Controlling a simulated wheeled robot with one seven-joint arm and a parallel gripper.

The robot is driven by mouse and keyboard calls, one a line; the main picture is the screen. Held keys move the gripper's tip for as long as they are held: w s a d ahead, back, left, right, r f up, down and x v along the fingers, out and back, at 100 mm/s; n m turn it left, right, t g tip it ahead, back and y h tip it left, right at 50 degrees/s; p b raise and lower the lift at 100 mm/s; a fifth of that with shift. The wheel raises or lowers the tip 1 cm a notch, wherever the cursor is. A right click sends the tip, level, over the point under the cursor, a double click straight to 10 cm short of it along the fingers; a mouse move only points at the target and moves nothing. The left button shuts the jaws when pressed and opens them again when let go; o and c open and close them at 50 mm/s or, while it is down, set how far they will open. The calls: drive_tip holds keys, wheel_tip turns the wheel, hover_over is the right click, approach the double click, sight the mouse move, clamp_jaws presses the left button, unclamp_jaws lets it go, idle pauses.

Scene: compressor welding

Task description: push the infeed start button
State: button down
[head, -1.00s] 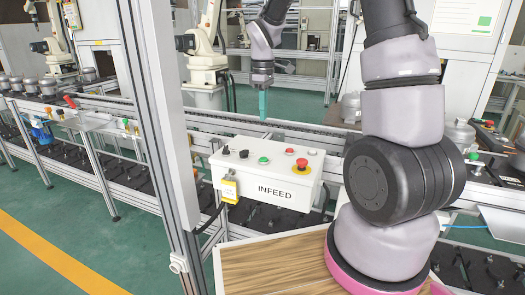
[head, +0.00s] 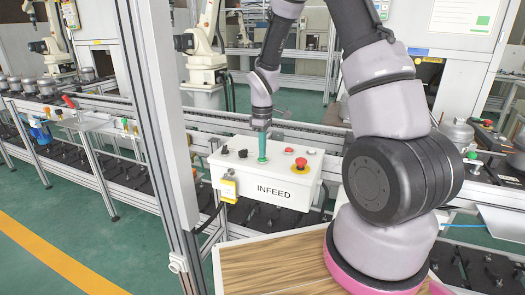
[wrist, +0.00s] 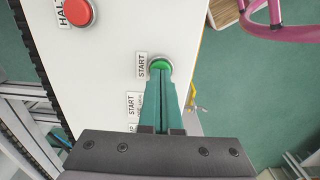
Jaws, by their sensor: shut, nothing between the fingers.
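The infeed control box (head: 272,189) is white, with INFEED on its front and buttons on its sloped top. My gripper (head: 263,158) is shut and empty, pointing down with its teal fingers over the green start button. In the wrist view the green button (wrist: 160,63) sits beside a START label (wrist: 142,65). My gripper's fingertips (wrist: 161,74) overlap the near edge of the button there and cover part of it. I cannot tell whether they touch it or hover just above. The button is mostly hidden behind the fingertips in the head view.
A red emergency stop on yellow (head: 300,165) and a small red button (head: 288,151) lie right of my fingers. Black knobs (head: 242,153) lie left. A grey metal post (head: 163,130) stands left of the box. The conveyor (head: 320,135) runs behind.

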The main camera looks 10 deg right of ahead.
drive_tip(key=shift+f, duration=0.15)
drive_tip(key=shift+s+f, duration=0.1)
drive_tip(key=shift+f, duration=0.55)
drive_tip(key=shift+s+f, duration=0.3)
drive_tip(key=shift+w+r, duration=0.1)
drive_tip(key=shift+r, duration=0.25)
wheel_tip(320, 180, up, 14)
drive_tip(key=shift+w+r, duration=0.25)
drive_tip(key=shift+w, duration=0.05)
drive_tip(key=shift+r, duration=0.1)
